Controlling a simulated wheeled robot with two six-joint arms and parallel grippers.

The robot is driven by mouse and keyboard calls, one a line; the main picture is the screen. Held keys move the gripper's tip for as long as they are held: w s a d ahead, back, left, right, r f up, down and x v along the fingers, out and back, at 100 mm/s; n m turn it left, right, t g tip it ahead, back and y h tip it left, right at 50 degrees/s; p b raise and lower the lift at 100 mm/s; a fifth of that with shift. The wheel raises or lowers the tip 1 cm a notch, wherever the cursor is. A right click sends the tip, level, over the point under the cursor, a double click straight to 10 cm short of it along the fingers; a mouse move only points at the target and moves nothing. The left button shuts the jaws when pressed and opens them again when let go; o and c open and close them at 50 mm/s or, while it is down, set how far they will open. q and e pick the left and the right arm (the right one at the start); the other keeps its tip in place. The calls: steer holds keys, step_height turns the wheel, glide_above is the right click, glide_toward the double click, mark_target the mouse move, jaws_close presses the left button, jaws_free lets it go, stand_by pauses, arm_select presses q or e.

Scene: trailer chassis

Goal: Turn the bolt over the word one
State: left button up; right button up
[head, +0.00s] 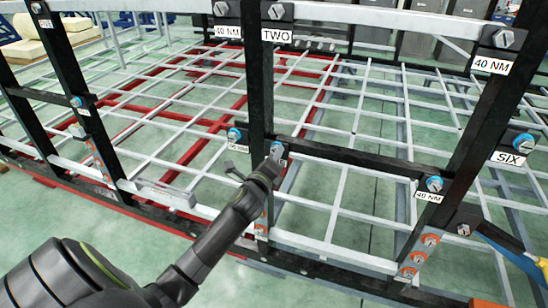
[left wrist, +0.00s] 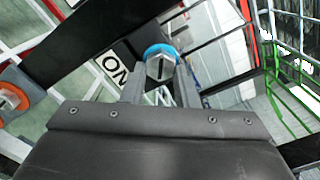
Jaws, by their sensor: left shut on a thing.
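The bolt (head: 277,147) with a blue washer sits on the black upright in the middle of the head view. In the left wrist view its grey hex head (left wrist: 158,66) shows in front of the blue washer (left wrist: 159,50). A white label (left wrist: 114,70) beside it shows the letters "ON", with its end hidden by a finger. My left gripper (head: 270,162) reaches the bolt from the lower left. In the left wrist view its two fingers (left wrist: 161,84) stand on either side of the bolt head and are shut on it. My right gripper is not in view.
Other blue-washer bolts sit at the left (head: 235,134) and right (head: 434,183) of the same frame. Orange-washer bolts (head: 418,257) sit lower down. Black uprights and a crossbar (head: 350,160) stand close around my left arm.

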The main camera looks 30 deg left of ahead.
arm_select(q)
steer(key=n+b, duration=0.1)
steer(key=n, duration=0.3)
steer(key=n+b, duration=0.1)
steer(key=n, duration=0.4)
steer(key=r+n, duration=0.1)
steer(key=n, duration=0.3)
steer(key=shift+n+b, duration=0.4)
steer(key=shift+o, duration=0.2)
steer(key=n+b, duration=0.1)
steer(key=n, duration=0.3)
steer(key=shift+r, duration=0.1)
steer(key=n+b, duration=0.1)
steer(key=n, duration=0.3)
steer(key=shift+a, duration=0.1)
steer(key=n+b, duration=0.1)
steer(key=n, duration=0.3)
steer(key=shift+a+n, duration=0.15)
steer(key=shift+n, duration=0.15)
steer(key=shift+c, duration=0.2)
steer(key=n+b, duration=0.1)
steer(key=n, duration=0.3)
steer(key=shift+s+a+n, duration=0.1)
steer(key=shift+n, duration=0.2)
steer(key=shift+a+n+b, duration=0.1)
steer(key=shift+n+b, duration=0.25)
steer(key=shift+n, duration=1.55)
